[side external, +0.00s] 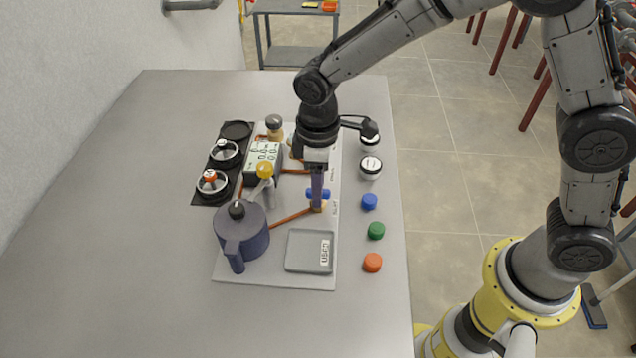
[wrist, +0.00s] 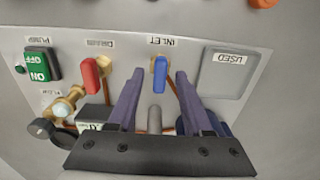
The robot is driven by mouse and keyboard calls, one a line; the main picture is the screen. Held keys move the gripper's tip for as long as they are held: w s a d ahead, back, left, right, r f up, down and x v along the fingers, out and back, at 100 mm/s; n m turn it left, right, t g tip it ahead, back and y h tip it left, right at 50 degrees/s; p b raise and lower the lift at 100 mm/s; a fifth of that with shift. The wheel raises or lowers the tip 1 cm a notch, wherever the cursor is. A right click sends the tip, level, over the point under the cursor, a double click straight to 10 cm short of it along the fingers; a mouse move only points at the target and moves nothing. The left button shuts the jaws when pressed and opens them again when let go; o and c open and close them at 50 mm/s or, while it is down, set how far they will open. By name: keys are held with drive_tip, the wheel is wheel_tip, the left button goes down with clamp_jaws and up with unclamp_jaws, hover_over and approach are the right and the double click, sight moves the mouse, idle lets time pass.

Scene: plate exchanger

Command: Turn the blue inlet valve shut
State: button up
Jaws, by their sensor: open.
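The blue inlet valve handle (wrist: 160,74) sits on a brass fitting below the INLET label in the wrist view. It points down the picture, from the fitting toward my gripper's base. In the side external view the blue handle (side external: 318,194) shows low between or just behind the purple fingers. My gripper (wrist: 159,77) is open, with one finger on each side of the handle. Gaps show between the handle and both fingertips in the wrist view. My gripper (side external: 317,190) points straight down over the valve in the side external view.
A red valve handle (wrist: 91,76) and a green ON/OFF pump switch (wrist: 40,65) lie to the left. A grey USED tray (side external: 309,252) and a dark blue pot (side external: 247,238) stand close by. Blue, green (side external: 376,231) and orange caps line the table's right side.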

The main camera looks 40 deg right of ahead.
clamp_jaws()
drive_tip(key=shift+m, duration=0.4)
drive_tip(key=m, duration=1.3)
drive_tip(key=shift+r+m, duration=0.1)
drive_tip(key=shift+m, duration=1.9)
